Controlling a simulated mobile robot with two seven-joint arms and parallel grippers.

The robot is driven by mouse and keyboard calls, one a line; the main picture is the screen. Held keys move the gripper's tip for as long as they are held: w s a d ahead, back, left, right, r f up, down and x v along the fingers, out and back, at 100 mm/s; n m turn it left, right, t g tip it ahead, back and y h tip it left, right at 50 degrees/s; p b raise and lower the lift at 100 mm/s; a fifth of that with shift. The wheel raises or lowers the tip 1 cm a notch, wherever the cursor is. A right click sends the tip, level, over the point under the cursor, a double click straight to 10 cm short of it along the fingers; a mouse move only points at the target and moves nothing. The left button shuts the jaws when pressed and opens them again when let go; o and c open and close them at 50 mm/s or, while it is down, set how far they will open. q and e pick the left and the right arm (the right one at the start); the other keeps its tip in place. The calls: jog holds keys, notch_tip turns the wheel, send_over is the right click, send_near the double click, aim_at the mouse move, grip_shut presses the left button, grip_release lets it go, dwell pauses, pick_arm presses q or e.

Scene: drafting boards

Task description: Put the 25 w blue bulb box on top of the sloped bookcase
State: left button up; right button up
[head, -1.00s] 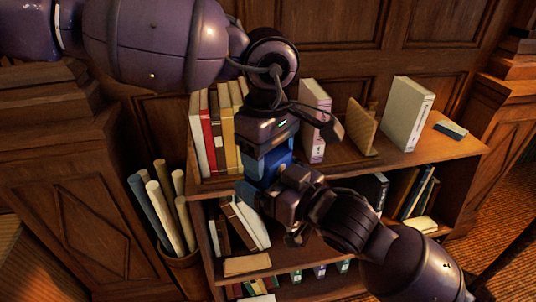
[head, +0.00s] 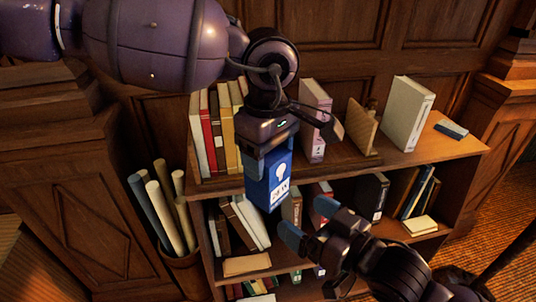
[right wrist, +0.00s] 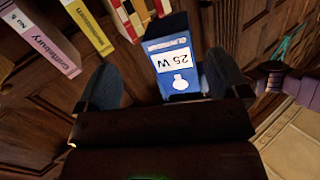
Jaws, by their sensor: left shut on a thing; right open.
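The blue bulb box (head: 277,187) hangs upright from my left gripper (head: 268,158), which is shut on its upper end. Its front shows a white bulb picture and a "25 W" label. The box is in front of the bookcase's upper front edge. The bookcase (head: 418,152) is wooden, and its top board carries books. My right gripper (head: 307,222) is open and empty, below and right of the box, apart from it. In the right wrist view the box (right wrist: 178,70) appears upside down, seen between the open fingers.
On the top stand several books (head: 222,130) at left, a pink-white book (head: 315,120), a tan slab (head: 362,128), a pale binder (head: 408,112) and a small flat blue item (head: 451,128) at right. Rolled papers (head: 160,205) stand in a bin at left. Bare top board lies near the right front.

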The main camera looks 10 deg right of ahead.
pick_arm(q)
jog(key=m, duration=0.3)
jog(key=shift+w+d, duration=0.1)
jog(key=shift+w+m, duration=0.15)
jog(key=shift+m, duration=0.65)
jog(key=shift+w+a+m, duration=0.25)
jog(key=shift+a+m, duration=0.15)
jog(key=shift+m, duration=0.1)
jog(key=a+f+m, duration=0.1)
jog(key=a+f, duration=0.7)
jog(key=a, duration=0.5)
jog(key=a+f+m, duration=0.1)
jog(key=a+f, duration=0.6)
jog(key=a, duration=0.7)
jog(key=shift+w+f, duration=0.35)
jog(key=shift+w, duration=0.1)
pick_arm(e)
jog(key=s+d+f+m+h, duration=0.1)
jog(key=s+d+f+h, duration=0.1)
jog(key=d+f, duration=0.3)
jog(key=s+d+f+m+g+h, duration=0.1)
jog(key=s+d+f+h, duration=0.2)
jog(key=f, duration=1.1)
jog(key=s+d+f+m+g+h, duration=0.1)
jog(key=s+d+f+m+h, duration=0.1)
jog(key=d+f+h, duration=0.3)
notch_tip(320, 180, down, 4)
jog(key=shift+s+d+f, duration=0.2)
jog(key=shift+s+d, duration=0.05)
jog(key=shift+d, duration=0.65)
